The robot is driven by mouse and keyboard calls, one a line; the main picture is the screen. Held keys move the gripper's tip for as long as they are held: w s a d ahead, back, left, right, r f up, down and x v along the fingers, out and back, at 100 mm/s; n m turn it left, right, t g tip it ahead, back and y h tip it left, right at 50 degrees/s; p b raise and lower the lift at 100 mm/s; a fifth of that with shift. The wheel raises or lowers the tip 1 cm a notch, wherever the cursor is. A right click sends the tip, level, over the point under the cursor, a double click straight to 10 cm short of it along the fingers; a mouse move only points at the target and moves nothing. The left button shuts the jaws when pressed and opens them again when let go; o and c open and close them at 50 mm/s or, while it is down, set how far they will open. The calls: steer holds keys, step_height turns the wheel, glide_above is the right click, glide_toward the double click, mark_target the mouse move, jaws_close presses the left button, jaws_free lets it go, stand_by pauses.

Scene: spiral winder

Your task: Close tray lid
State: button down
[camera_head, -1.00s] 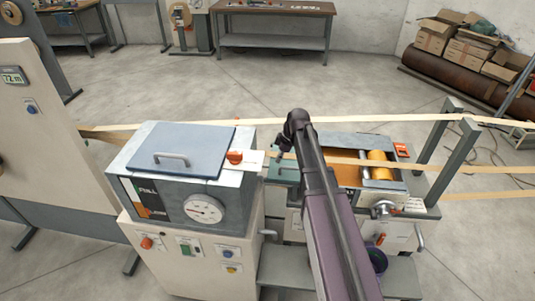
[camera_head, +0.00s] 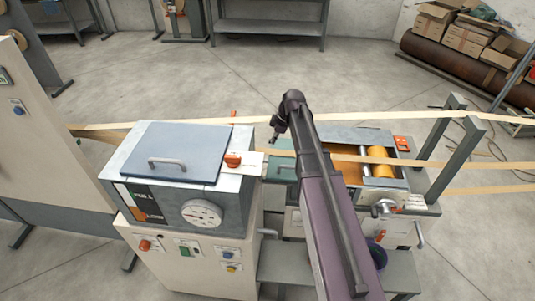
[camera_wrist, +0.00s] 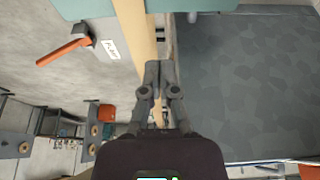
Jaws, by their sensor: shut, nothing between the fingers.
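A blue-grey lid (camera_head: 180,152) with a metal handle lies flat on the box of the left machine. An open tray (camera_head: 350,172) with an orange inside and a yellow roller (camera_head: 381,163) is in the right machine. I cannot tell for sure which panel is the tray's lid. My gripper (camera_head: 273,136) hangs left of the arm's end, between the two machines and above their level. In the wrist view my gripper (camera_wrist: 160,68) is shut and empty, in front of a tan strip (camera_wrist: 138,40). A large dark grey panel (camera_wrist: 245,85) fills the right side there.
Tan strips (camera_head: 430,161) run across the right machine and past grey posts (camera_head: 455,165). An orange lever (camera_wrist: 65,50) shows in the wrist view. The floor (camera_head: 300,80) behind the machines is clear.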

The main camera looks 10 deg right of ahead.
steer(key=shift+f, duration=0.15)
steer(key=s+b+x, duration=0.1)
steer(key=b+x, duration=0.8)
steer(key=shift+w+f, duration=0.3)
steer(key=shift+w, duration=0.2)
steer(key=shift+a, duration=0.1)
steer(key=shift+s, duration=0.1)
stand_by(0.6)
